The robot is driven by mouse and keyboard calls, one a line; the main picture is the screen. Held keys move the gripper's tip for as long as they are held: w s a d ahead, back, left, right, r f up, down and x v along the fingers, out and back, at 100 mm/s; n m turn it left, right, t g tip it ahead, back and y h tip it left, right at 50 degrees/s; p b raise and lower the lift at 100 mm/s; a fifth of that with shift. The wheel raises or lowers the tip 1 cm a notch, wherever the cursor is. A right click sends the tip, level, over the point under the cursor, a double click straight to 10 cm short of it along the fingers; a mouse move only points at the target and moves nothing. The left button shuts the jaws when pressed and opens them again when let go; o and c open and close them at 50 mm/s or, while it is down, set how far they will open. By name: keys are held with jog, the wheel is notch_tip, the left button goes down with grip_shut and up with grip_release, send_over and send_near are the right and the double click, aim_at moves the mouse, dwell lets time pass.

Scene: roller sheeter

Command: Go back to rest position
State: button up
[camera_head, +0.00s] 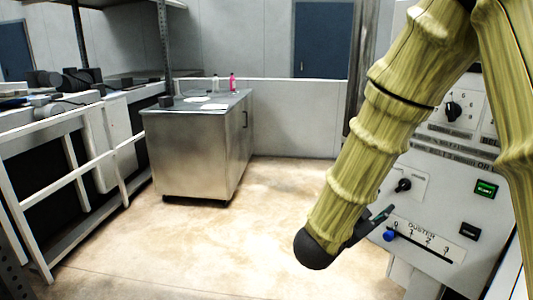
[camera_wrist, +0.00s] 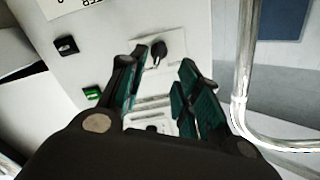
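My gripper (camera_wrist: 163,60) is open and empty in the wrist view, its two teal fingers apart and facing the control panel (camera_wrist: 100,30). A black knob (camera_wrist: 158,52) on the panel shows in the gap between the fingertips; I cannot tell whether they touch it. In the head view my arm reaches down from the upper right, and my gripper (camera_head: 378,216) is at the panel (camera_head: 425,205), mostly hidden behind the dark wrist. The duster slider's blue handle (camera_head: 389,235) is by the 0 mark, just below the gripper. Another black knob (camera_head: 403,185) is above it.
A green button (camera_head: 485,189) and an upper knob (camera_head: 453,111) are on the panel. A steel cabinet (camera_head: 195,150) with a pink bottle (camera_head: 232,82) stands at the back. A white-railed machine (camera_head: 75,150) is at left. A metal tube (camera_wrist: 243,75) runs right of the gripper. The middle floor is clear.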

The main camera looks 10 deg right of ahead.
jog(key=s+a+f+n+y+p, duration=0.1)
jog(key=s+a+f+n+y, duration=0.2)
jog(key=f, duration=0.7)
jog(key=s+a+f+n+g+y+p, duration=0.15)
jog(key=f+n+y, duration=0.25)
jog(key=f, duration=0.7)
jog(key=s+a+f+n+y+p, duration=0.1)
jog(key=s+f+n+y+p, duration=0.2)
jog(key=f, duration=0.7)
jog(key=s+a+f+n+g+y, duration=0.1)
jog(key=s+f+n+g, duration=0.1)
jog(key=s+f, duration=0.3)
jog(key=s+a+f+n+g+y+p, duration=0.1)
jog(key=s+a+f+n+g+y, duration=0.1)
jog(key=s, duration=1)
jog(key=s+a+f+n+g+y+p, duration=0.1)
jog(key=s+f+n+g+y, duration=0.1)
jog(key=s+f+g, duration=0.2)
jog(key=s+f, duration=0.3)
jog(key=s, duration=0.2)
jog(key=shift+a+f+n, duration=0.3)
jog(key=shift+f+n, duration=0.05)
jog(key=shift+n, duration=0.05)
